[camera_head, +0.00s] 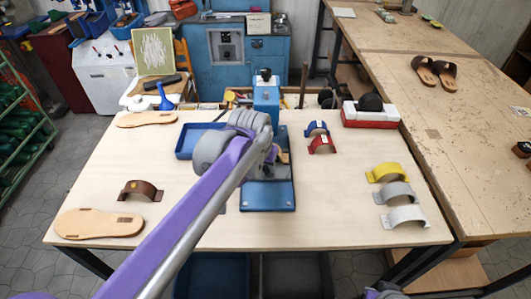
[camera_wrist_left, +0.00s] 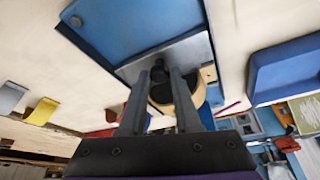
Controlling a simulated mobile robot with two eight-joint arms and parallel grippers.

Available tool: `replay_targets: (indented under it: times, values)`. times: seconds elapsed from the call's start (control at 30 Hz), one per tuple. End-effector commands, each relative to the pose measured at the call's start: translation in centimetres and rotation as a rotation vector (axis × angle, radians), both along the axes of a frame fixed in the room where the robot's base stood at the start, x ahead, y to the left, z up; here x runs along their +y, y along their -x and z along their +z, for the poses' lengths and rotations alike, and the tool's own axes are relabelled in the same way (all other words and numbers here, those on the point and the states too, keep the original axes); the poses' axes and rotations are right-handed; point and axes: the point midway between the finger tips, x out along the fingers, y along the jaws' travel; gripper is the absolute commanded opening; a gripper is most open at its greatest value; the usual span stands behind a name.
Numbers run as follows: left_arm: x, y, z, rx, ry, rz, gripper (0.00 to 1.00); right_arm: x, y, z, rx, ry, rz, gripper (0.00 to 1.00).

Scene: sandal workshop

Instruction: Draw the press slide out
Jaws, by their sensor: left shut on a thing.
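The blue press (camera_head: 266,98) stands at the middle of the table, with its blue base plate (camera_head: 267,196) reaching toward me. My left gripper (camera_wrist_left: 168,76) is at the press, over the base plate. In the left wrist view its fingers are shut on a small dark knob at a grey metal plate, which looks like the press slide (camera_wrist_left: 192,52). The slide lies against the blue base plate (camera_wrist_left: 125,25). A tan piece (camera_wrist_left: 200,97) with a black part shows behind the fingers.
A blue tray (camera_head: 184,147) lies left of the press. Blue and red straps (camera_head: 321,146) lie right of it. Yellow, grey and white straps (camera_head: 382,171) lie farther right. Tan soles (camera_head: 98,224) and a brown strap (camera_head: 141,190) lie left. The table's front right is clear.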

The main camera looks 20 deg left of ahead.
Motion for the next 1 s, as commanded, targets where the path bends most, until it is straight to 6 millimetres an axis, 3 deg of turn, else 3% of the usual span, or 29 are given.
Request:
replay_targets:
  times: [0.1, 0.3, 0.73, 0.77, 0.9, 1.0]
  values:
    - [-1.0, 3.2, 0.1, 0.000, 0.001, -0.004, 0.00, 0.0, -0.1, 0.4, -0.002, 0.000, 0.000, 0.00]
    - [-2.0, 6.7, 0.1, 0.000, 0.000, -0.003, 0.00, 0.0, -0.3, 1.0, -0.005, 0.000, 0.000, 0.00]
    - [-2.2, 7.7, -0.1, 0.004, 0.001, -0.001, 0.00, 0.0, -0.3, 1.1, -0.006, 0.000, 0.000, 0.00]
    - [-2.2, 7.7, -0.1, 0.004, 0.001, -0.001, 0.37, 0.0, -0.3, 1.1, -0.006, 0.000, 0.000, 0.00]
    - [-2.2, 7.6, -0.1, 0.003, 0.001, 0.000, 0.61, 0.0, -0.3, 1.1, -0.006, 0.000, 0.000, 0.00]
    - [-2.2, 7.6, 0.0, 0.002, 0.001, 0.000, 0.61, 0.0, -0.3, 1.1, -0.006, 0.000, 0.000, 0.00]
